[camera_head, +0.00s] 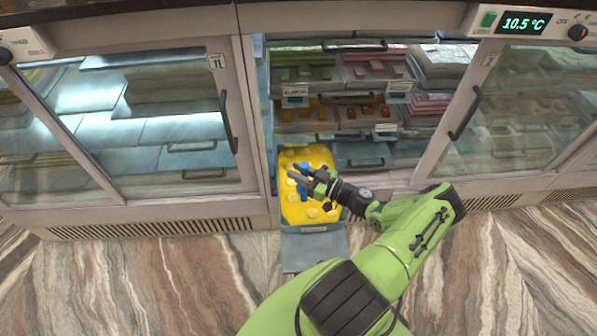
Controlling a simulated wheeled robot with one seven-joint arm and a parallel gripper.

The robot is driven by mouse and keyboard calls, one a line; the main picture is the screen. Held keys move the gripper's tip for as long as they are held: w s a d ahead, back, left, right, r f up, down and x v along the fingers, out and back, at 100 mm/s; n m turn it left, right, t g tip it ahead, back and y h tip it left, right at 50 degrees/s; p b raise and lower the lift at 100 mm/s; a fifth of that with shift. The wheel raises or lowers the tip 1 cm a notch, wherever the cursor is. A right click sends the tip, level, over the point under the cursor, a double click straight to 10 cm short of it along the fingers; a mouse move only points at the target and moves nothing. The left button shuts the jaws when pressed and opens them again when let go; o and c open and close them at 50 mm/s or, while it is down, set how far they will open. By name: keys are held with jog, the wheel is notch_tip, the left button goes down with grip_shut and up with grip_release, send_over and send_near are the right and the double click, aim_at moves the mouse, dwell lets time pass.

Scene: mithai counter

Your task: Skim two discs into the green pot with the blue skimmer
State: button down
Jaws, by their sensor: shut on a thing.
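My gripper (299,175) is over a blue-grey tray (313,226) holding yellow liquid or lining, at the open middle bay of the counter. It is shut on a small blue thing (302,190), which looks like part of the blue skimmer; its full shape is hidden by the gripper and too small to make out. Several pale yellow discs (312,212) lie in the tray, around and below the gripper. I cannot tell whether any disc is on the skimmer. I do not see a green pot in this view.
Behind the tray are shelves with trays of coloured sweets (360,70). Sliding glass doors stand left (160,130) and right (520,110), with dark handles and thick frames beside the opening. A grey slab (314,252) lies below the tray. The marbled floor in front is clear.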

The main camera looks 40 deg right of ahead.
notch_tip(320, 180, down, 12)
jog(key=b, duration=0.8)
jog(key=shift+f, duration=0.25)
jog(key=shift+s+r, duration=0.1)
dwell(0.4)
notch_tip(320, 180, up, 7)
jog(key=p, duration=0.5)
dwell(2.5)
notch_tip(320, 180, up, 4)
jog(key=p, duration=0.3)
jog(key=shift+f, duration=0.2)
